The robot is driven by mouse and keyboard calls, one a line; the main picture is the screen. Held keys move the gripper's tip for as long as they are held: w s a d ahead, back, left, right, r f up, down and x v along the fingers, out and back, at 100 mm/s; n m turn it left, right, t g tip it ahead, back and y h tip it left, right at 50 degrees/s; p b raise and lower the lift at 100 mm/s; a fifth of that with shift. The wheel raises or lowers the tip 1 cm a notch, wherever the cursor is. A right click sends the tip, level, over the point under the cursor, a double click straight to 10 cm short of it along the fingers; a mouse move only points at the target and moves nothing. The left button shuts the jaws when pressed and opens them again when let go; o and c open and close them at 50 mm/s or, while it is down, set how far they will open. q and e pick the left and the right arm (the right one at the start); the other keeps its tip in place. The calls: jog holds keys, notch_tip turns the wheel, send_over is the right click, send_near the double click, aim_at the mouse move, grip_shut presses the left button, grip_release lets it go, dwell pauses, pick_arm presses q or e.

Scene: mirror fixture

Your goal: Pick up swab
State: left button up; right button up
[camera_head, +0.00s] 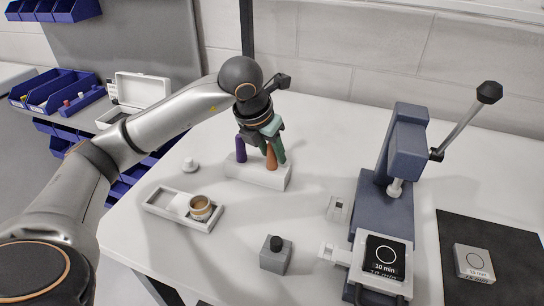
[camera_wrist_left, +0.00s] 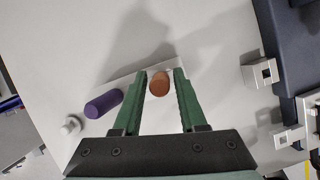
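Two peg-like pieces stand in a white block (camera_head: 257,175), a purple one (camera_head: 241,150) and an orange-brown one (camera_head: 271,158); I cannot tell for sure which is the swab. My left gripper (camera_head: 273,150), with green fingers, points down over the orange-brown piece. In the left wrist view the orange-brown piece (camera_wrist_left: 159,84) lies between the open fingers (camera_wrist_left: 160,74), with a gap on both sides. The purple piece (camera_wrist_left: 103,104) is outside, to the left of the fingers. My right gripper is not in view.
A white tray (camera_head: 153,206) with a round tan-rimmed container (camera_head: 201,208) stands in front left. A grey block with a black knob (camera_head: 275,254) is in front. A blue lever press (camera_head: 388,190) stands to the right, beside a black mat (camera_head: 510,260). A small white knob (camera_head: 190,165) is left.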

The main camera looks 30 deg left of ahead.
pick_arm(q)
grip_shut()
jog(key=shift+r, duration=0.15)
dwell(0.4)
jog(key=shift+r, duration=0.65)
jog(key=s+d+r, duration=0.1)
jog(key=s+r, duration=1)
jog(key=s, duration=0.3)
jog(key=shift+r+p, duration=0.25)
jog(key=shift+p, duration=0.1)
